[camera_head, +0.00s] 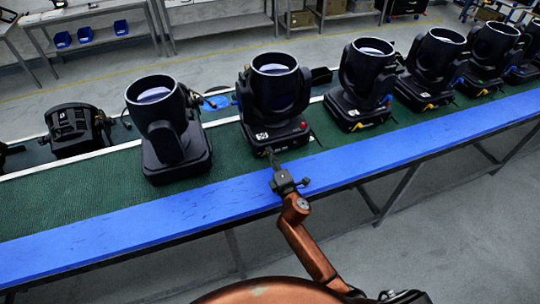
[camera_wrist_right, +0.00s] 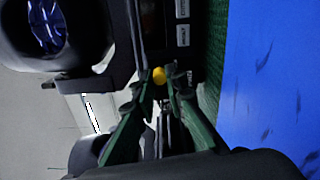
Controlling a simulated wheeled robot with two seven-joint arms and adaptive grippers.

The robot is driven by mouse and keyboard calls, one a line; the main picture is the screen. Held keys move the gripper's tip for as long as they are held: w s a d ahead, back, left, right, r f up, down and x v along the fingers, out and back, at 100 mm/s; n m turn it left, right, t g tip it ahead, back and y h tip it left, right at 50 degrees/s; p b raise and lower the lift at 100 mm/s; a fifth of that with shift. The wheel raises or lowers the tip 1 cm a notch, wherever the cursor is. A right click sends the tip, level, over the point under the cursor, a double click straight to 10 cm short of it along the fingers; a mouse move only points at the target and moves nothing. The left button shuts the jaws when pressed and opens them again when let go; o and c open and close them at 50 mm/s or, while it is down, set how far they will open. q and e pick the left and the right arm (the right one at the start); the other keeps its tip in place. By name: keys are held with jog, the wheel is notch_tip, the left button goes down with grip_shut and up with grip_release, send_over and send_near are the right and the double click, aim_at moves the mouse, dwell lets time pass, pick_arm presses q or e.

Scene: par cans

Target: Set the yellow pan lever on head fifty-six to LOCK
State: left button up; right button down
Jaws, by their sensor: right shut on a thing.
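A black moving head (camera_head: 275,95) stands upright on the green belt, its lens ring facing up. Its number is too small to read in the head view. My right gripper (camera_head: 269,153) reaches the front of its base from the blue edge. In the right wrist view, the yellow pan lever (camera_wrist_right: 159,75) shows as a small knob between the fingertips of my right gripper (camera_wrist_right: 160,84). The gripper is shut on it. Small white-lettered labels (camera_wrist_right: 182,34) sit on the dark base beside it, too blurred to read surely. My left gripper is out of view.
Another black head (camera_head: 165,135) stands close to the left, and several more (camera_head: 367,85) line the belt to the right, some with yellow levers. The blue front rail (camera_head: 130,218) runs below my right gripper. The floor in front is clear.

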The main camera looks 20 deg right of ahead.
jog(key=shift+d+f+m, duration=0.15)
jog(key=shift+f+m, duration=0.05)
jog(key=shift+m, duration=0.3)
jog(key=c, duration=1.9)
grip_release()
jog(key=shift+c, duration=0.2)
jog(key=shift+r, duration=0.1)
jog(key=s, duration=1.2)
jog(key=shift+d, duration=0.15)
